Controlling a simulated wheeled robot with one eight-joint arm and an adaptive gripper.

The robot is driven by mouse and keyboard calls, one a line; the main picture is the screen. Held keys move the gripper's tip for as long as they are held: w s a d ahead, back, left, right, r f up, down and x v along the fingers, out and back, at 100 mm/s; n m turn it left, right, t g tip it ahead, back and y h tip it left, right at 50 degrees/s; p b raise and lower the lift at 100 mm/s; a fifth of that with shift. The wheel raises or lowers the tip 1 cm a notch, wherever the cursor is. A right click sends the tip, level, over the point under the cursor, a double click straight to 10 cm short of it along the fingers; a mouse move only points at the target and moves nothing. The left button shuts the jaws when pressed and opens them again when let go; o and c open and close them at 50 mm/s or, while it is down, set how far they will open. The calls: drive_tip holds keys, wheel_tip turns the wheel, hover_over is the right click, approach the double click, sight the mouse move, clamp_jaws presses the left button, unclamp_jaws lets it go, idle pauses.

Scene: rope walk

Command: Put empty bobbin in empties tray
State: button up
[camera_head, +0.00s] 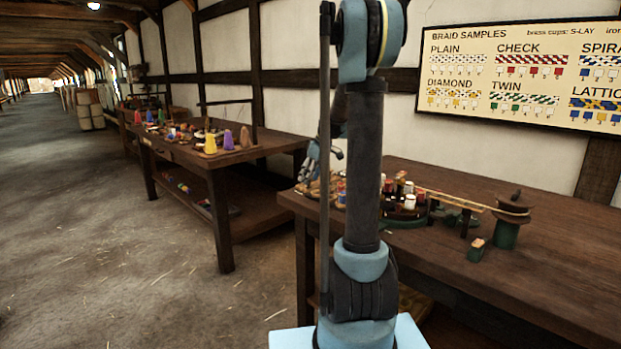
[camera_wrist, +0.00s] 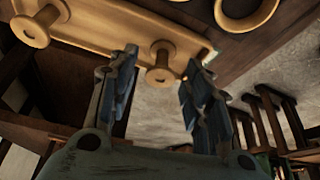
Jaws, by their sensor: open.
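In the wrist view, a bare wooden bobbin (camera_wrist: 163,72) sits between the two fingers of my open gripper (camera_wrist: 162,60). Neither finger visibly grips it. A second bare wooden bobbin (camera_wrist: 32,30) lies to the left, outside the fingers. Both are at a pale wooden tray (camera_wrist: 115,22) with a raised rim; I cannot tell whether the nearer bobbin rests fully inside it. In the head view my gripper (camera_head: 308,172) is partly hidden behind my arm, over the left end of the near bench. The bobbins and tray are not clear there.
The near bench (camera_head: 560,250) carries a braiding stand with colored bobbins (camera_head: 408,200), a green post (camera_head: 507,233) and a small green block (camera_head: 477,250). Wooden rings (camera_wrist: 245,10) lie beside the tray. A second bench (camera_head: 190,150) stands farther left. The floor (camera_head: 130,270) is clear.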

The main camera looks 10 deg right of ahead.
drive_tip(key=v, duration=1.2)
drive_tip(key=s+a+f+m+h, duration=0.15)
drive_tip(key=s+f, duration=0.25)
drive_tip(key=s, duration=0.8)
drive_tip(key=s+a+f+m, duration=0.2)
drive_tip(key=s+f+m, duration=0.1)
drive_tip(key=s, duration=0.8)
drive_tip(key=s+d+f+m+h, duration=0.1)
drive_tip(key=s+f+m, duration=0.3)
drive_tip(key=s+f, duration=1)
drive_tip(key=s, duration=0.2)
drive_tip(key=shift+s+d+m+g+h, duration=0.3)
drive_tip(key=shift+s+m+g+h, duration=0.05)
drive_tip(key=shift+s+g, duration=0.05)
